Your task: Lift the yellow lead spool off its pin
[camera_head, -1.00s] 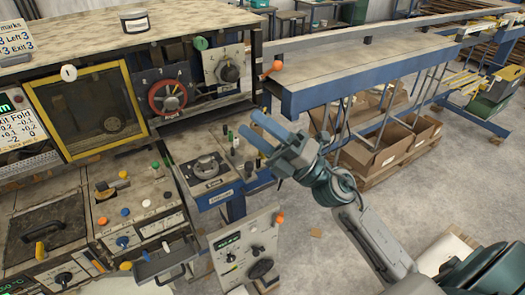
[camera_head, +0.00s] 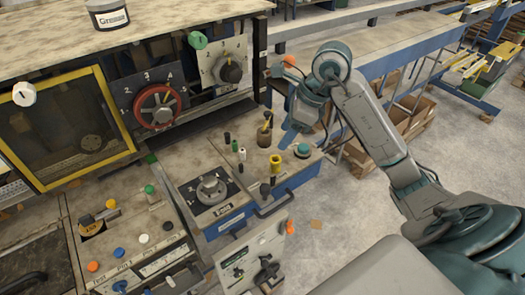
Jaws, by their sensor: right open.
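A small yellow upright piece (camera_head: 275,164), which looks like the yellow lead spool, stands on the worn panel beside the blue-edged unit. Its pin cannot be made out. My right gripper (camera_head: 289,135) is open and points down, above and slightly right of the yellow piece in the picture. It appears apart from it, with nothing seen between the fingers; the exact gap cannot be told. My left gripper is not in view.
Small black, green and white pieces (camera_head: 241,155) and a brown pot (camera_head: 264,138) stand close to the yellow piece. A green button (camera_head: 302,150) is to its right. A black handle (camera_head: 275,205) is in front. A red handwheel (camera_head: 158,106) is at the left.

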